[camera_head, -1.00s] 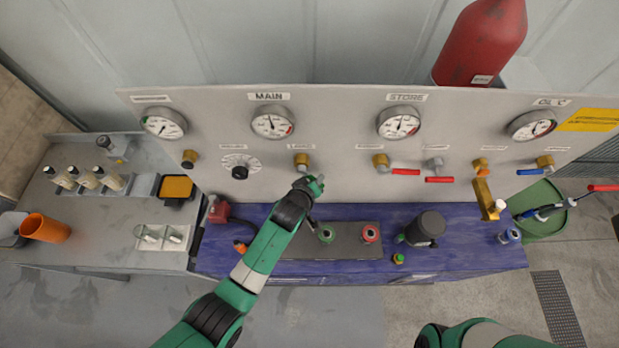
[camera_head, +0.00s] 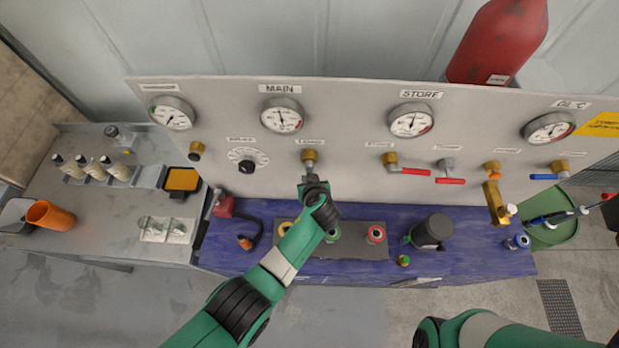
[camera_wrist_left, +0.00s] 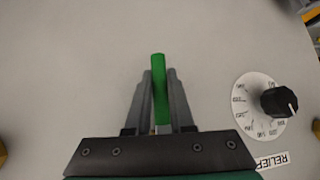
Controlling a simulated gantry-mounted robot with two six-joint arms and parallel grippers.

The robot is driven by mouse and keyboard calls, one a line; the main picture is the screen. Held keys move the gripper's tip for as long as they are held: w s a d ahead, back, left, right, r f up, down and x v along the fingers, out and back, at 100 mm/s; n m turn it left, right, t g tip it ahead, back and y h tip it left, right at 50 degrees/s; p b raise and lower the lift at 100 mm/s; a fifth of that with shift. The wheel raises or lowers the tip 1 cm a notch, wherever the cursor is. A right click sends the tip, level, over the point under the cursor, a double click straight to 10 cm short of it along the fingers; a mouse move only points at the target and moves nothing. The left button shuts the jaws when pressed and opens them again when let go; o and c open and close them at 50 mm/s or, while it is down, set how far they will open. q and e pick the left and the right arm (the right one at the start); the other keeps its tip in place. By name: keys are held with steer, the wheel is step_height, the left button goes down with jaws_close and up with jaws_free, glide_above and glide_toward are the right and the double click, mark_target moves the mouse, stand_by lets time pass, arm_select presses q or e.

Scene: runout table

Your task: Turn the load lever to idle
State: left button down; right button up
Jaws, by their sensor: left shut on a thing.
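The load valve (camera_head: 309,157) is a brass fitting on the grey panel, under a small label. Its green lever (camera_wrist_left: 158,85) shows in the left wrist view between the fingers, standing upright in that picture. My left gripper (camera_head: 309,180) is right below the valve fitting in the head view, where it and its wrist mostly hide the lever. In the left wrist view my left gripper (camera_wrist_left: 158,98) is shut on the green lever, whose end sticks out past the fingertips. My right arm shows only at the bottom right; its gripper is out of the picture.
A relief dial (camera_head: 248,160) with a black knob is left of the valve; it also shows in the wrist view (camera_wrist_left: 279,101). A red-handled valve (camera_head: 408,171) is to the right. Gauges line the panel above. A blue bench (camera_head: 465,262) below holds several small items.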

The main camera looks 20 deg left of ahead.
arm_select(q)
steer(key=shift+a+f, duration=0.1)
steer(key=c, duration=0.8)
jaws_free()
